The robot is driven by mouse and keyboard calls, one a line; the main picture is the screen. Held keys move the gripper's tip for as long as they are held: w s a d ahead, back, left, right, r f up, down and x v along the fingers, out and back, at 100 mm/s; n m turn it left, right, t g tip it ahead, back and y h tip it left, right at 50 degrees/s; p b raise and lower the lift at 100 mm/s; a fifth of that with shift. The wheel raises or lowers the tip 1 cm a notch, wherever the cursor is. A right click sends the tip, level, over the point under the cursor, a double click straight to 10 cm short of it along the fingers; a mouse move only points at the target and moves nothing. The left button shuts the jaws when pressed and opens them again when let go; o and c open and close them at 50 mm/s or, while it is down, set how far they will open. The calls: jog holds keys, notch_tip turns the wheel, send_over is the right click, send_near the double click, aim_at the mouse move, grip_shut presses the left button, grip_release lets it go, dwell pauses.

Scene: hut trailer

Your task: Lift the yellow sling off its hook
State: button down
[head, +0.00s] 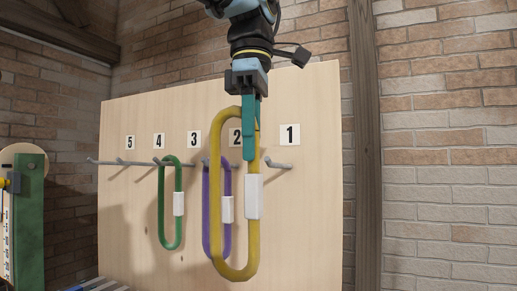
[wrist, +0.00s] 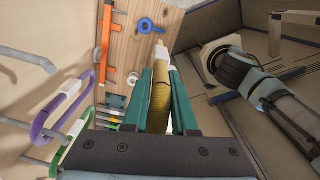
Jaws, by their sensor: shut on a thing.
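The yellow sling (head: 218,190), a long upright loop with a white sleeve (head: 254,197), hangs from my gripper (head: 249,155) in front of the pegboard. My gripper points down and its teal fingers are shut on the sling's upper right side. In the wrist view the yellow band (wrist: 158,105) lies between the two fingers (wrist: 160,70). Hook 1 (head: 279,164) is bare, and the sling appears apart from it. The sling's top is above the row of hooks. It partly covers the purple sling and the hook under label 2 (head: 235,139).
A purple sling (head: 207,205) and a green sling (head: 163,210) hang on neighbouring hooks of the wooden board (head: 310,220), close to the left. The hooks further left are bare. A dark post (head: 366,150) and brick wall stand to the right. A green object (head: 30,215) stands at far left.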

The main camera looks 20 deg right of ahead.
jog(key=shift+r+p, duration=2.05)
jog(key=shift+r, duration=0.1)
jog(key=shift+a, duration=0.1)
